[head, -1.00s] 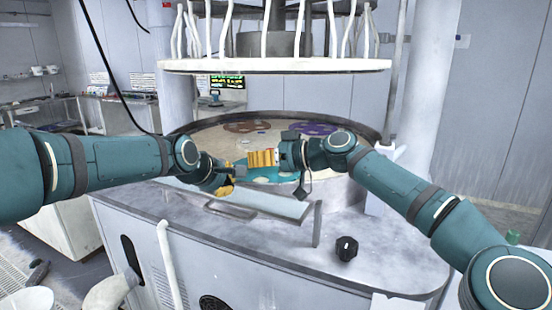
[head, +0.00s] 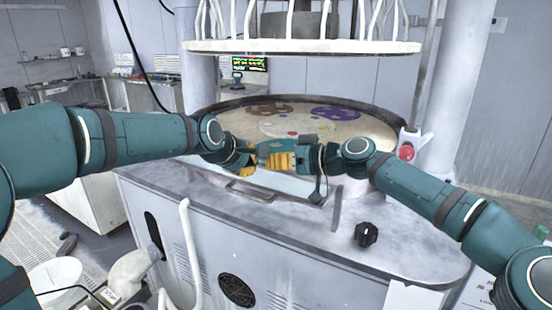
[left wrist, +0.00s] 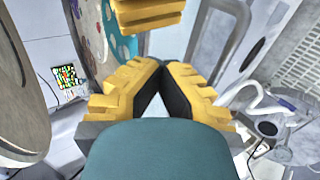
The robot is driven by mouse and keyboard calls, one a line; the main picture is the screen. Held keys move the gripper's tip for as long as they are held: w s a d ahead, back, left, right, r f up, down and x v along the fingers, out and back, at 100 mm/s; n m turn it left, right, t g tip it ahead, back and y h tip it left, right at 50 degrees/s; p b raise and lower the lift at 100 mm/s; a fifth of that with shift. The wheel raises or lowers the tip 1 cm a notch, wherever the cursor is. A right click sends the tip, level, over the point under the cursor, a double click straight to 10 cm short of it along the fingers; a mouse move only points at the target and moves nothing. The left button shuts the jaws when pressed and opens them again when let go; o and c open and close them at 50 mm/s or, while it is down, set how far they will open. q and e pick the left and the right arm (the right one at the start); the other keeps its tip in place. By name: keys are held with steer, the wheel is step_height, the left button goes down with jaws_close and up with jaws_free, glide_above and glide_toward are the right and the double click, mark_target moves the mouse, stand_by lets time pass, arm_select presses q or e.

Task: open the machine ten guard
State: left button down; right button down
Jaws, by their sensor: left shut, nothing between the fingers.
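The machine's guard is a pale, clear-looking panel (head: 298,188) along the front of the round basin, with a grey bar handle (head: 248,194) below its front edge. My left gripper (head: 250,158) is over the left part of the panel, behind and above the handle in the picture. In the left wrist view its yellow fingers (left wrist: 160,66) meet at the tips, shut and empty. My right gripper (head: 282,161) is close beside it, above the panel; its finger opening is unclear. A yellow finger part (left wrist: 146,14) at the top of the wrist view appears to belong to it.
The round basin (head: 372,128) holds coloured platens, with a white overhead disc (head: 300,47) and hanging tubes above. A black knob (head: 366,234) stands on the grey deck (head: 420,245). A red button (head: 406,152) is at the right. A white bucket (head: 55,278) is at lower left.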

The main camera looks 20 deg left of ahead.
steer(key=shift+s+f, duration=0.3)
steer(key=shift+f, duration=0.2)
arm_select(q)
steer(key=c, duration=1)
jaws_free()
